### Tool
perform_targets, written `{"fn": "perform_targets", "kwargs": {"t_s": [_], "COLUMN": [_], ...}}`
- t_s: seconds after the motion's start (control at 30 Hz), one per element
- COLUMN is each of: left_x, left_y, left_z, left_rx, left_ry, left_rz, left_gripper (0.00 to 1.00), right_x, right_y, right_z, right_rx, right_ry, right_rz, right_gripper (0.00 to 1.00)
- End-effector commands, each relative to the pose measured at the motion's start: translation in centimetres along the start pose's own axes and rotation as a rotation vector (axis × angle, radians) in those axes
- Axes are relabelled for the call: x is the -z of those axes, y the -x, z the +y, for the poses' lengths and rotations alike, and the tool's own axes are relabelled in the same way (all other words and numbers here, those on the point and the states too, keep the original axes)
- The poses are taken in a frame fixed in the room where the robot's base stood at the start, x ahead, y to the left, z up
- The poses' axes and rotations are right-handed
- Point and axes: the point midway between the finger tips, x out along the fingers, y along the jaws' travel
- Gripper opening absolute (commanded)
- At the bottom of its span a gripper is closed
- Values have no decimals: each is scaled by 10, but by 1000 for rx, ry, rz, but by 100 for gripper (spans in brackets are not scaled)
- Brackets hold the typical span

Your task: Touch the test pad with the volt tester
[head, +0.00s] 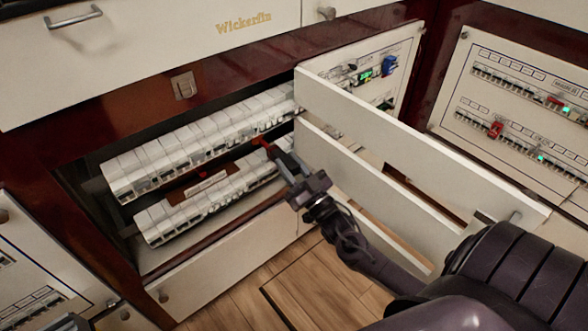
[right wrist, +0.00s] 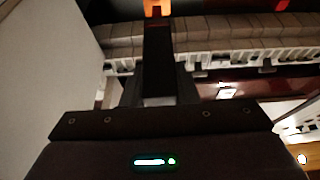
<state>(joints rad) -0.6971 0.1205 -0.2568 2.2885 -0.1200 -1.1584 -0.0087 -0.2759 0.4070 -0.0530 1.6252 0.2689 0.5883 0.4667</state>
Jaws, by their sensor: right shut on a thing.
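My right gripper (head: 283,163) reaches into the open cabinet from the right, at the right end of the two breaker rows. It is shut on the volt tester, whose orange-red end (head: 262,143) shows just beyond the fingers. In the right wrist view the orange end (right wrist: 157,8) glows at the top, in front of the upper row. A reddish-brown strip with a white label (head: 206,185) lies between the rows. I cannot tell for sure which part is the test pad, or whether the tester touches anything. My left gripper is not clearly in view.
The upper breaker row (head: 200,142) and lower breaker row (head: 190,212) fill the cabinet opening. An open slatted door (head: 400,140) stands close to the right of my arm. Another breaker panel (head: 530,100) is at the far right. Wooden floor (head: 320,285) lies below.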

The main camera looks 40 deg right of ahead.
Motion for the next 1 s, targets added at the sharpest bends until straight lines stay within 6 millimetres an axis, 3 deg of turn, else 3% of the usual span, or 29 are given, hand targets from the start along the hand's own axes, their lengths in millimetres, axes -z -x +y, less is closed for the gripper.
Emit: {"fn": "perform_targets", "kwargs": {"t_s": [1.0], "left_x": [0], "left_y": [-5], "left_z": [0], "left_rx": [0], "left_ry": [1], "left_rz": [4], "left_gripper": [0], "right_x": [-6], "right_y": [-13], "right_z": [0], "right_rx": [0], "right_ry": [-1], "right_rz": [0], "right_gripper": [3]}}
